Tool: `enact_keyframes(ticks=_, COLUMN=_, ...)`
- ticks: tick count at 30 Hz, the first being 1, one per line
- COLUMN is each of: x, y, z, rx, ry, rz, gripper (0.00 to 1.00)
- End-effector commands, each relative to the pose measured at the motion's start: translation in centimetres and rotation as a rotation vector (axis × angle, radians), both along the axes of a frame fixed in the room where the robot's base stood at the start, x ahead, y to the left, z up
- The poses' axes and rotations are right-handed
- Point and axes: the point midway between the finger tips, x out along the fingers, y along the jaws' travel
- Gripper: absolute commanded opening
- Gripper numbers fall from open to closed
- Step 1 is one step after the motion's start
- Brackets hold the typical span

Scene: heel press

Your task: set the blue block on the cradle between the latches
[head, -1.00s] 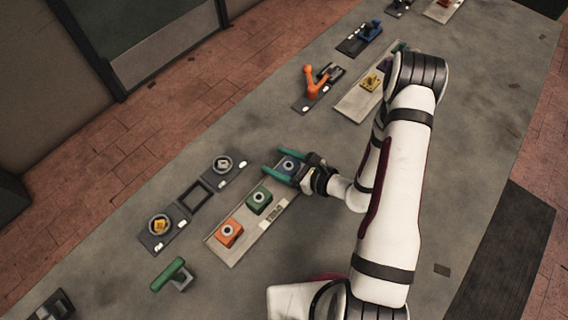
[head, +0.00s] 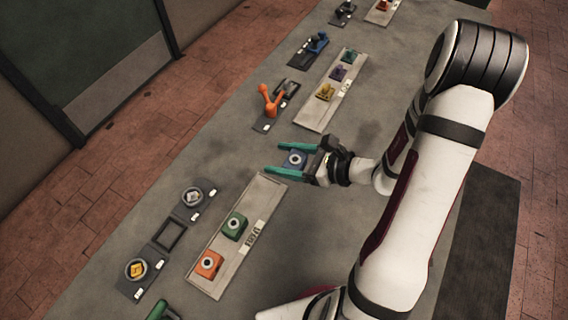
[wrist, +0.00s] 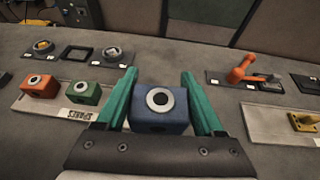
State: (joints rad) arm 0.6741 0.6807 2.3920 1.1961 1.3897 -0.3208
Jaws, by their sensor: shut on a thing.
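The blue block (head: 296,159) with a pale ring on top is between the teal fingers of my gripper (head: 274,159). My gripper is shut on it and holds it above the table, past the far end of the spares tray. It also shows in the wrist view (wrist: 160,120). The cradle (head: 168,235) is an empty dark square frame at the lower left. Beside it are a round latch with a grey knob (head: 193,197) and one with a yellow knob (head: 136,269). The cradle also shows in the wrist view (wrist: 77,54), at the left.
The spares tray (head: 264,196) holds a green block (head: 235,226) and an orange block (head: 208,264). An orange lever (head: 271,100) and a second tray (head: 316,119) with small parts lie farther up the table. A green-handled thing (head: 163,310) is at the bottom edge.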

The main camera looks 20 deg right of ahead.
Motion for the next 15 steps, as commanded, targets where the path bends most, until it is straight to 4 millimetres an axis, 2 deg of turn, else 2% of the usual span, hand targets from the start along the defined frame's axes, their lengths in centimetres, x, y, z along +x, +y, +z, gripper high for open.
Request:
enact_keyframes(ticks=3, x=2.4, y=4.9, z=-0.2, rx=0.001, ry=0.002, rz=0.010, gripper=0.00)
enact_keyframes(ticks=5, x=3.5, y=7.8, z=-0.4, rx=0.001, ry=0.003, rz=0.006, gripper=0.00)
enact_keyframes(ticks=8, x=4.6, y=13.3, z=-1.1, rx=0.000, ry=0.003, rz=-0.002, gripper=0.00)
enact_keyframes(ticks=11, x=4.3, y=19.4, z=-2.1, rx=-0.001, ry=0.005, rz=-0.012, gripper=0.00)
enact_keyframes(ticks=12, x=3.8, y=21.8, z=-2.6, rx=-0.001, ry=0.005, rz=-0.017, gripper=0.00)
enact_keyframes(ticks=15, x=1.8, y=26.6, z=-3.8, rx=-0.003, ry=0.004, rz=-0.032, gripper=0.00)
